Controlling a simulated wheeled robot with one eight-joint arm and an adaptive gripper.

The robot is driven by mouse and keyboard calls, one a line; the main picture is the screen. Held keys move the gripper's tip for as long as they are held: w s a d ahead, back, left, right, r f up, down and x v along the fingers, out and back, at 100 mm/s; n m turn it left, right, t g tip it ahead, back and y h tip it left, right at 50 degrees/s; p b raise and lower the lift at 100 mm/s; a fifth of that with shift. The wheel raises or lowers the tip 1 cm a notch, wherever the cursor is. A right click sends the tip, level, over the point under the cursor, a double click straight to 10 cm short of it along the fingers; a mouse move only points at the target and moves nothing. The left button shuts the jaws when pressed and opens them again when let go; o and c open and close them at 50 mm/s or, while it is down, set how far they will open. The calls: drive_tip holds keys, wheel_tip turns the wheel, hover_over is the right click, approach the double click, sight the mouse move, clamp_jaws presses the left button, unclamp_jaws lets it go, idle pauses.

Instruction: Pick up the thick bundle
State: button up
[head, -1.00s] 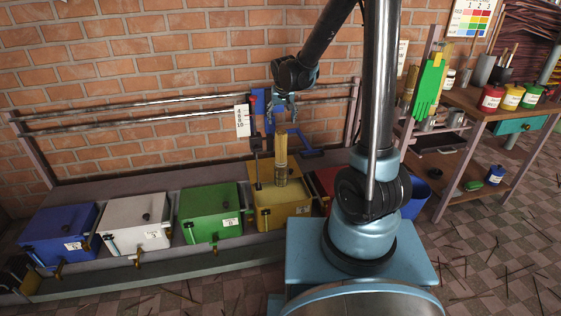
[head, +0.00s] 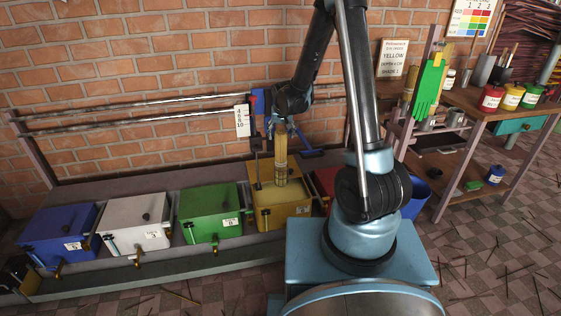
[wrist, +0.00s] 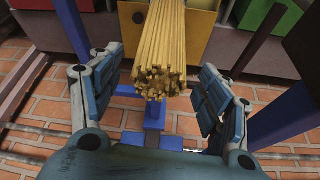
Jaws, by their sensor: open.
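The thick bundle (head: 280,158) is a tied sheaf of pale yellow sticks standing upright in the open yellow box (head: 264,214). Its lower end is inside the box. In the wrist view the bundle's stick ends (wrist: 160,80) point toward the camera, between and slightly beyond the two fingers. My gripper (head: 280,125) is at the bundle's top in the head view. In the wrist view my gripper (wrist: 165,92) is open, one finger on each side, with a gap visible on both sides of the bundle.
Blue (head: 62,232), white (head: 135,222) and green (head: 210,212) lidded boxes stand left of the yellow one. A red box (head: 326,182) is partly hidden behind my arm. Metal rails (head: 130,115) run along the brick wall. A blue frame (wrist: 150,115) is close by in the wrist view.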

drive_tip(key=shift+x, duration=2.75)
drive_tip(key=shift+w, duration=0.1)
clamp_jaws()
drive_tip(key=shift+r, duration=0.15)
wheel_tip(320, 180, up, 39)
idle(0.3)
